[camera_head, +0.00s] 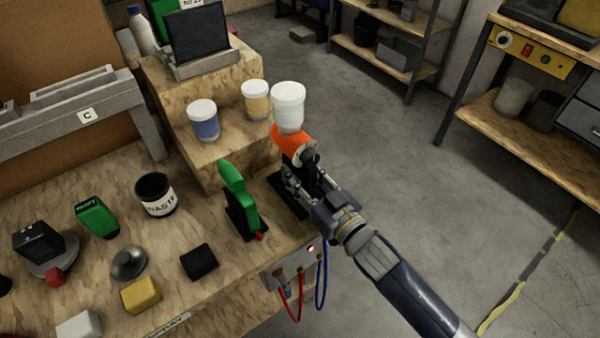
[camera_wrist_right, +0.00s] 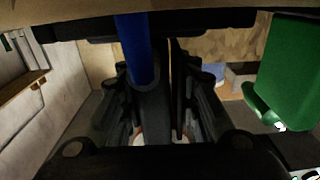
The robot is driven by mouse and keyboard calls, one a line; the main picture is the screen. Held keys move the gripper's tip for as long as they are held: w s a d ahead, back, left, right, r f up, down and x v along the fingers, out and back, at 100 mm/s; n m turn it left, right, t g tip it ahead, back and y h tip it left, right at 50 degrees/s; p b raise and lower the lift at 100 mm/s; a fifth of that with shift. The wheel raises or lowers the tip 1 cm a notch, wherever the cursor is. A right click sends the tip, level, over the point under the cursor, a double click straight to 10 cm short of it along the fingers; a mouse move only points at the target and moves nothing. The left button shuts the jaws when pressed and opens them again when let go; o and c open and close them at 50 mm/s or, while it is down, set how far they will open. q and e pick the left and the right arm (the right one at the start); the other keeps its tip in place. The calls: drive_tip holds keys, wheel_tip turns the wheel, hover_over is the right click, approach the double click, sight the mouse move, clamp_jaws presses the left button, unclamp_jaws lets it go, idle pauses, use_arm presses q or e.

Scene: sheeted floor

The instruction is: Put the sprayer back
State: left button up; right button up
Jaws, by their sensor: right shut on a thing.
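An orange sprayer (camera_head: 291,142) with a white cup (camera_head: 288,106) on top is at the right edge of the bench. My right gripper (camera_head: 308,180) is shut on it, around its dark lower part. In the right wrist view my right gripper (camera_wrist_right: 160,120) has its fingers on either side of a dark handle with a blue hose (camera_wrist_right: 135,50). A black holder (camera_head: 284,194) stands just left of the gripper, partly hidden; I cannot tell whether the sprayer touches it. My left gripper is out of view.
A green sprayer (camera_head: 236,190) stands close by on the left and also shows in the right wrist view (camera_wrist_right: 290,70). Blue (camera_head: 205,122) and yellow (camera_head: 255,100) labelled jars stand on the wooden step. Red (camera_head: 291,305) and blue (camera_head: 321,280) hoses hang at the bench edge.

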drive_tip(key=shift+r, duration=0.15)
drive_tip(key=o, duration=0.7)
drive_tip(key=shift+f, duration=0.3)
drive_tip(key=shift+r, duration=0.2)
drive_tip(key=shift+b+v, duration=0.8)
drive_tip(key=shift+v, duration=5.25)
